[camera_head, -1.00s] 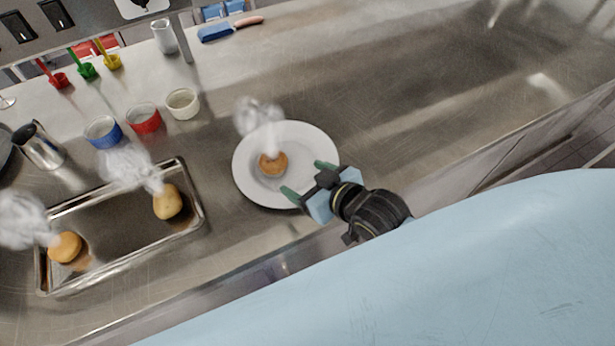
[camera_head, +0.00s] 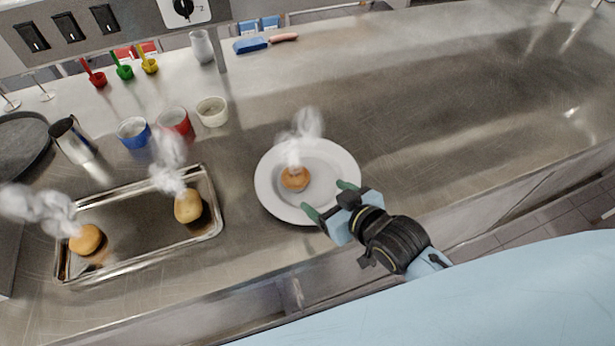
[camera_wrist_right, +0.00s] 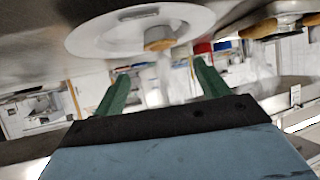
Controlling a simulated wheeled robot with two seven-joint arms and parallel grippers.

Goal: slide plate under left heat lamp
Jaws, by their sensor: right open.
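A white round plate (camera_head: 333,166) lies on the steel counter in the head view, with a browned, steaming bun (camera_head: 295,179) on it. The plate also shows in the right wrist view (camera_wrist_right: 100,38), with the bun (camera_wrist_right: 158,38) near its rim. My right gripper (camera_head: 327,200) is at the plate's near right rim, its green fingers open. I cannot tell whether the fingers touch the rim. In the wrist view the two fingers (camera_wrist_right: 160,88) stand apart with nothing between them. My left gripper is not in view. No heat lamp can be made out.
A metal tray (camera_head: 135,258) with two steaming rolls stands left of the plate. Blue, red and white cups (camera_head: 212,111) stand behind it, with a metal jug (camera_head: 72,140) at the left. A blue-headed brush (camera_head: 250,45) lies at the back. The counter right of the plate is clear.

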